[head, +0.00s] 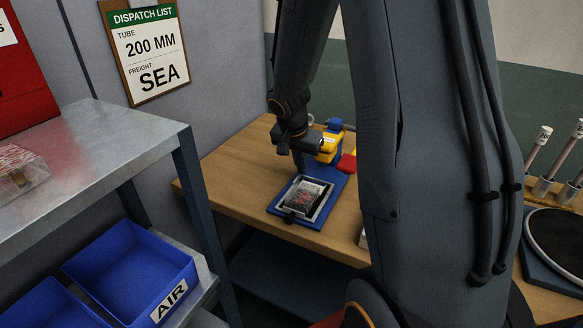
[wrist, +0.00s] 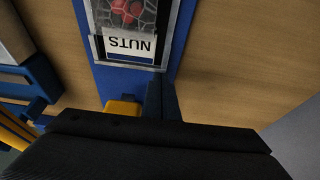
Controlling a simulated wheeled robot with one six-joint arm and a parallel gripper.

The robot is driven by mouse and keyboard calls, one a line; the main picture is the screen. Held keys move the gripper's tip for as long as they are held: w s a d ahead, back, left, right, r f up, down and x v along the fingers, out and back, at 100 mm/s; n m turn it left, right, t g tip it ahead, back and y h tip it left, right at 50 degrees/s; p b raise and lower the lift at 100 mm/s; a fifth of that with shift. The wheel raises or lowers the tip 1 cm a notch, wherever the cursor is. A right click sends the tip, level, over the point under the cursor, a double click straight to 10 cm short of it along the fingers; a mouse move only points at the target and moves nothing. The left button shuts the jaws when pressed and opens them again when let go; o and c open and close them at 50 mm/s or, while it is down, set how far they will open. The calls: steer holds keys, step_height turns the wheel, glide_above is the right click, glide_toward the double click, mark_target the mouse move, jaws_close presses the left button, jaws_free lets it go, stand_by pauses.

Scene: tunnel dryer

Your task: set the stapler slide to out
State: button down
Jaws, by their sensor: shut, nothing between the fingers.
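The stapler stands on the wooden bench, with a yellow head (head: 328,143) over a blue base plate (head: 333,190). The wrist view shows the bag's NUTS label (wrist: 130,45) upside down. My gripper (wrist: 161,96) is shut and empty, over the blue plate just beyond the tray's label end and beside a yellow part (wrist: 123,107).
A red part (head: 347,163) is at the stapler's right. A metal shelf (head: 90,150) stands to the left, with blue bins (head: 130,265) below, one marked AIR. A dispatch list (head: 146,50) on the wall reads 200 MM, SEA. My arm hides the bench's right side.

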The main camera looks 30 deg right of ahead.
steer(key=shift+s+a+f, duration=0.1)
steer(key=shift+s+a, duration=0.15)
steer(key=shift+s, duration=0.1)
steer(key=shift+a, duration=0.1)
steer(key=w+d, duration=0.1)
steer(key=w+d+r, duration=0.1)
steer(key=d, duration=0.1)
steer(key=shift+w+d, duration=0.2)
steer(key=shift+w, duration=0.2)
steer(key=b+v, duration=0.1)
steer(key=v, duration=0.8)
steer(key=shift+s, duration=0.15)
steer(key=s+a+f+n+y, duration=0.1)
steer(key=s+a+n, duration=0.2)
steer(key=a, duration=0.1)
steer(key=s+a+f+n, duration=0.2)
steer(key=s+a+n, duration=0.1)
steer(key=s+a, duration=0.1)
steer(key=s+a+f+n+y, duration=0.1)
steer(key=s+a+f+n, duration=0.1)
steer(key=s+a, duration=0.2)
steer(key=shift+a+n+y, duration=0.3)
steer(key=shift+a+n, duration=0.1)
steer(key=shift+a, duration=0.55)
steer(key=s+a+f+n+g, duration=0.1)
steer(key=s+a+f+n, duration=0.1)
steer(key=s, duration=0.4)
steer(key=shift+s+f+g, duration=0.3)
steer(key=shift+s, duration=0.05)
